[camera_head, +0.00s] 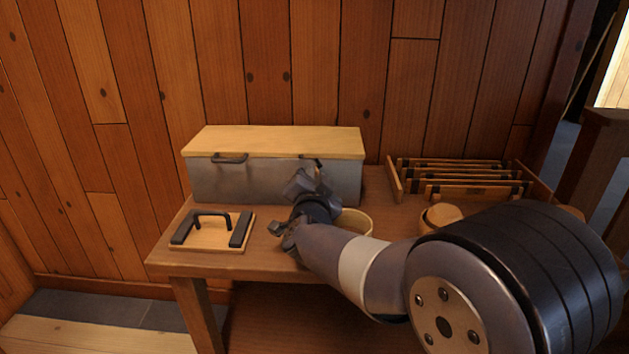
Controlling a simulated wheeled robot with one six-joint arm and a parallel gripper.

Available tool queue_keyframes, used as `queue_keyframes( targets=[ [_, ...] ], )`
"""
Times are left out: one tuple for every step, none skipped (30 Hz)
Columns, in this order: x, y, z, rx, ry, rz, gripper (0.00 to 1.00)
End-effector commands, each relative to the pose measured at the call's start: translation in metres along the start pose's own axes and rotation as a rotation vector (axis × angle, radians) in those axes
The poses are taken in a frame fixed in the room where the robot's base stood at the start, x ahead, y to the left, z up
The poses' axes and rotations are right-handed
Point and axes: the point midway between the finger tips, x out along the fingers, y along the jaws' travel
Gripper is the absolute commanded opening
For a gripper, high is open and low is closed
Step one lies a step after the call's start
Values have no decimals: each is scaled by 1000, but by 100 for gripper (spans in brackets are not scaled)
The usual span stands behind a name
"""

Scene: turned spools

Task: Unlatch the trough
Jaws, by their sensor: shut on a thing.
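The trough (235,184) is a grey box with a flat pale wooden lid (270,141), standing at the back of the bench against the plank wall. The lid lies flat on it. A dark latch (229,158) sits at the left of its front, just under the lid edge. A second dark latch (317,162) shows at the right of the front, partly hidden by my gripper. My gripper (314,172) is at this right latch, shut on it. My wrist and forearm hide part of the trough's lower right front.
A wooden board with a black handle (212,230) lies on the bench (262,262) at front left. A round pale container (357,222) stands behind my forearm. A slotted wooden rack (460,178) and a round wooden piece (441,215) are at right.

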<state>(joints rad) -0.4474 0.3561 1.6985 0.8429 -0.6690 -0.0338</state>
Motion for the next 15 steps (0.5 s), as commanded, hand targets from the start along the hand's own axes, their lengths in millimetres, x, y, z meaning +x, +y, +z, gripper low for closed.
queue_keyframes(
  targets=[
    [0,0,0,5,0,0,0],
    [0,0,0,8,0,0,0],
    [0,0,0,10,0,0,0],
    [0,0,0,11,0,0,0],
    [0,0,0,11,0,0,0],
    [0,0,0,12,0,0,0],
    [0,0,0,11,0,0,0],
    [0,0,0,11,0,0,0],
    [0,0,0,11,-1,0,0],
    [0,0,0,11,-1,0,0],
    [0,0,0,11,-1,0,0],
    [0,0,0,11,-1,0,0],
    [0,0,0,11,-1,0,0],
    [0,0,0,10,-1,0,16],
    [0,0,0,10,-1,0,19]
  ],
)
